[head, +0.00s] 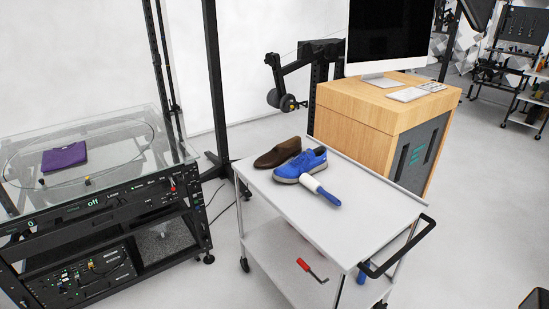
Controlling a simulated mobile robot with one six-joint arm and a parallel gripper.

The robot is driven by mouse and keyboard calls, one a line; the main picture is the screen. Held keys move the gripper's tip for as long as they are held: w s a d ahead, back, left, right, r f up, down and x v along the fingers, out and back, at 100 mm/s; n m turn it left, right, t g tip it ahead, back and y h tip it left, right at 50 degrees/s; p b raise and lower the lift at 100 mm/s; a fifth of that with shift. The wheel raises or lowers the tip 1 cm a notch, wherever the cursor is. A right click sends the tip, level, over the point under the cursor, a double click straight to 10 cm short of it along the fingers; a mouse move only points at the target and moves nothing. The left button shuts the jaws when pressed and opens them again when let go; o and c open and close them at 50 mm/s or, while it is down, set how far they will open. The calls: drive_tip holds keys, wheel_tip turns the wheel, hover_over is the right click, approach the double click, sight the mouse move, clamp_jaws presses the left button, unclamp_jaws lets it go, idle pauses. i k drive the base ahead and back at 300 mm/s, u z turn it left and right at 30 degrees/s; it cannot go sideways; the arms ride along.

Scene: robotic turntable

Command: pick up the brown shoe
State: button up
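The brown shoe (276,153) lies on the top of a white cart (365,222), near its far left corner. It is a low, dark brown slip-on shape. A blue shoe (301,165) with a grey sole sits just in front and to the right of it, very close or touching, and covers part of its right end. My gripper is not in view.
A white roller with a blue handle (328,197) lies in front of the blue shoe. A glass-topped turntable (105,190) with a folded purple cloth (64,156) stands left. A wooden desk (355,113) stands behind the cart. The cart's right half is clear, with a black handle (405,252).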

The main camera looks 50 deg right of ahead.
sight(279, 154)
drive_tip(key=z, duration=0.1)
drive_tip(key=i, duration=0.95)
drive_tip(key=u, duration=0.05)
